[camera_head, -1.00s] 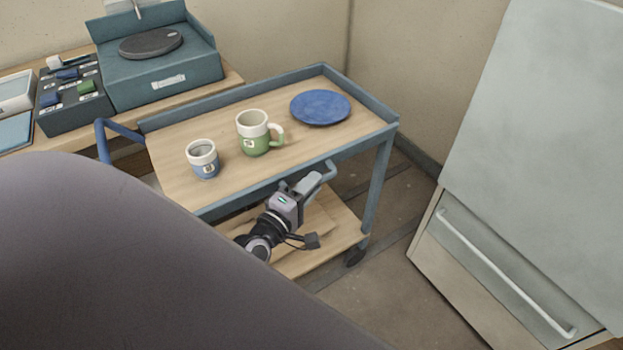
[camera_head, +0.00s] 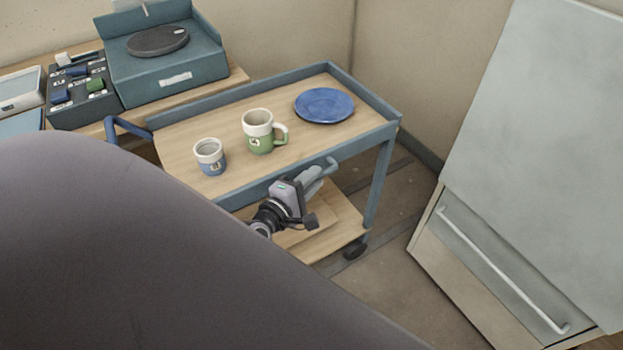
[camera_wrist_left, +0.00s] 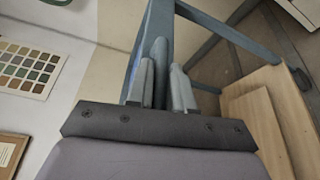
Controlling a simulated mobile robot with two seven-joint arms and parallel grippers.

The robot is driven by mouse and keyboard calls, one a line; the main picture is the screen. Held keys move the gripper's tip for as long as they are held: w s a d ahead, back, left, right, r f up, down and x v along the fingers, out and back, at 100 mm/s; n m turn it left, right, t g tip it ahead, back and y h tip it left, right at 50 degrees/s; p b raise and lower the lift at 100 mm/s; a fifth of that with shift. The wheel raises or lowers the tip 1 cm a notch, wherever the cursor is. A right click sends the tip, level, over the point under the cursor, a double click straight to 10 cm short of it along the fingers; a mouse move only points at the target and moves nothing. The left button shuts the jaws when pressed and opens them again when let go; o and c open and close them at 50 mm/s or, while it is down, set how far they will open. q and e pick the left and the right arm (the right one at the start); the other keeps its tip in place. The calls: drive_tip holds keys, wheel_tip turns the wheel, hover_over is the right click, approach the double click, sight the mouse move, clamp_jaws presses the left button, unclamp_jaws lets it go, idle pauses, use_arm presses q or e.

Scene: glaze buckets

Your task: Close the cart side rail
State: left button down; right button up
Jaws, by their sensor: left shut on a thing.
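The cart (camera_head: 376,185) is blue-grey with a wooden top. Its side rail (camera_head: 352,150) runs along the near long edge of the top, with a small bar handle (camera_head: 332,163) near its right end. My left gripper (camera_head: 321,172) is shut on this handle, outside the near edge. In the left wrist view the fingers (camera_wrist_left: 163,85) point up against the blue-grey cart frame (camera_wrist_left: 212,28); the grip itself is partly hidden. My right gripper is not in view.
A blue-white cup (camera_head: 210,158), a green-white mug (camera_head: 258,135) and a blue plate (camera_head: 324,105) stand on the cart top. A lower shelf (camera_head: 335,232) lies below my gripper. A cabinet with a long handle (camera_head: 500,268) stands at right, with free floor between.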

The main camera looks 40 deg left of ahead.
use_arm(q)
drive_tip(key=c, duration=1.1)
unclamp_jaws()
drive_tip(key=shift+a, duration=0.1)
drive_tip(key=shift+s, duration=0.1)
drive_tip(key=s, duration=0.7)
drive_tip(key=shift+r, duration=0.4)
drive_tip(key=shift+w, duration=0.1)
drive_tip(key=s+d+f+m+g+h+p, duration=0.1)
drive_tip(key=s+d+f+m+g, duration=0.2)
drive_tip(key=m, duration=0.8)
drive_tip(key=s+d+f+m+g+h, duration=0.1)
drive_tip(key=s+d+f+m+g, duration=0.2)
drive_tip(key=s+d+m, duration=0.4)
drive_tip(key=f+m, duration=0.1)
drive_tip(key=m, duration=0.3)
drive_tip(key=shift+s+f+p, duration=0.3)
drive_tip(key=shift+s+p, duration=0.05)
drive_tip(key=shift+s, duration=0.05)
